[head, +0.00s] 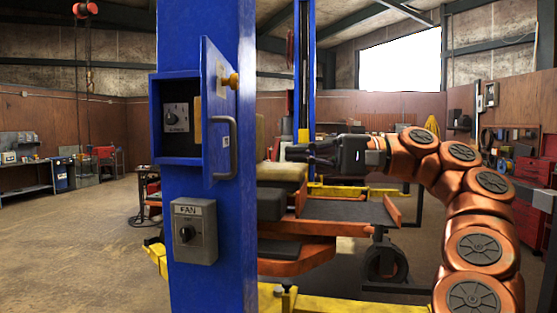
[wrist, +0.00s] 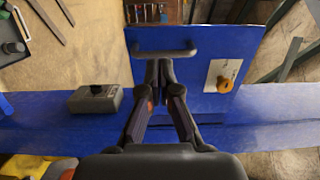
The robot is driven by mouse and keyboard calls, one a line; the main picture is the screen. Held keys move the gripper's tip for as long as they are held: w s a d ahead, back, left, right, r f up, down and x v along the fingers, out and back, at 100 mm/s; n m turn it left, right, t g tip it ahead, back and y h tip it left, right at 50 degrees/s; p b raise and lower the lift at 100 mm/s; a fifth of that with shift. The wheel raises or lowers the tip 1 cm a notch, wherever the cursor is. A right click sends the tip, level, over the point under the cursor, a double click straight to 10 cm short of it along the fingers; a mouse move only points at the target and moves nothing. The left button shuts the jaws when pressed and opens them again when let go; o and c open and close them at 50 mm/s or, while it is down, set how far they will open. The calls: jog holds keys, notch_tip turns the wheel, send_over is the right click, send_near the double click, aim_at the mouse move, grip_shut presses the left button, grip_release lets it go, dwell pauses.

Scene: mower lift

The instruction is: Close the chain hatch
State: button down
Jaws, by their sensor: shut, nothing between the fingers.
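The chain hatch is a blue door (head: 218,115) on the blue lift column (head: 211,285). It stands swung open, baring a recess with a dial switch (head: 176,117). The door carries a grey bar handle (head: 233,150) and an orange-yellow knob (head: 230,81). In the wrist view the door (wrist: 195,65), handle (wrist: 163,52) and knob (wrist: 224,86) lie ahead. My gripper (head: 292,153) is right of the door in the head view, with a visible gap to the handle. Its closed fingertips (wrist: 160,66) appear just below the handle in the wrist view. It holds nothing; contact with the door cannot be told.
A grey FAN switch box (head: 196,231) sticks out of the column below the recess; it also shows in the wrist view (wrist: 97,98). The orange and black mower lift (head: 300,255) stands behind the column. Open floor (head: 80,235) lies to the left.

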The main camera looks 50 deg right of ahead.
aim_at(231, 154)
jog(key=shift+p+x, duration=0.65)
jog(key=shift+x, duration=5.5)
jog(key=shift+w+a+f, duration=0.3)
jog(key=shift+w+a, duration=0.1)
jog(key=shift+w, duration=0.05)
